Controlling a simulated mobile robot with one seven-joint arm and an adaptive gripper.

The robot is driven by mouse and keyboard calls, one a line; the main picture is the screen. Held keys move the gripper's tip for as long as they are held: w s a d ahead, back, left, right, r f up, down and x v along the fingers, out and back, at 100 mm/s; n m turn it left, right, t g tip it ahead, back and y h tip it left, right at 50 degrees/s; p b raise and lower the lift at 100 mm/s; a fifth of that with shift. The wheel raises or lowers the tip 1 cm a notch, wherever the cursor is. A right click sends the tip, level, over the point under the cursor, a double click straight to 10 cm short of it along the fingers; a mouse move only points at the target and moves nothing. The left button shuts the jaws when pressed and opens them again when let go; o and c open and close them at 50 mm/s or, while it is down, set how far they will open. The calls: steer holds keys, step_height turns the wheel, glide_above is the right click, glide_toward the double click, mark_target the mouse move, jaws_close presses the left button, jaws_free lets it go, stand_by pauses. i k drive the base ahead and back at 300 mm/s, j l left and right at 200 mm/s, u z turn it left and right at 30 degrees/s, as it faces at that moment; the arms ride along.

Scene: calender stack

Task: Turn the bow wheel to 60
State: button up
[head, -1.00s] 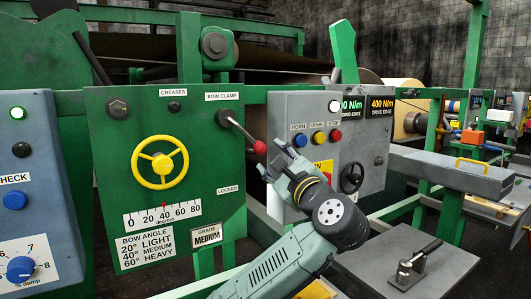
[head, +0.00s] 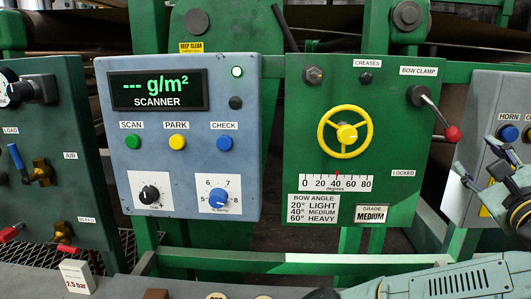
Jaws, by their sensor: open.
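The yellow bow wheel (head: 347,132) is on the green panel (head: 300,120) in the head view. Below it is the bow angle scale (head: 350,182), marked 0 to 80, with its red pointer (head: 337,173) at about 40. The bow clamp lever (head: 434,112) slants down and right to its red knob (head: 452,134). A LOCKED label (head: 403,173) is below it. My gripper (head: 471,158) is open and empty at the right edge, below and right of the red knob, apart from the wheel. Part of it is cut off by the frame.
The grade plate (head: 371,214) reads MEDIUM; the angle card (head: 313,207) gives 40° for medium. The blue-grey scanner box (head: 185,190) is left of the green panel. A grey box with a HORN button (head: 508,133) is at the right. Green rails run below the panels.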

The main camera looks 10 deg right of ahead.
mark_target(347, 134)
steer(key=k+j, duration=0.25)
steer(key=k, duration=0.2)
steer(key=k+j, duration=0.3)
steer(key=k, duration=0.15)
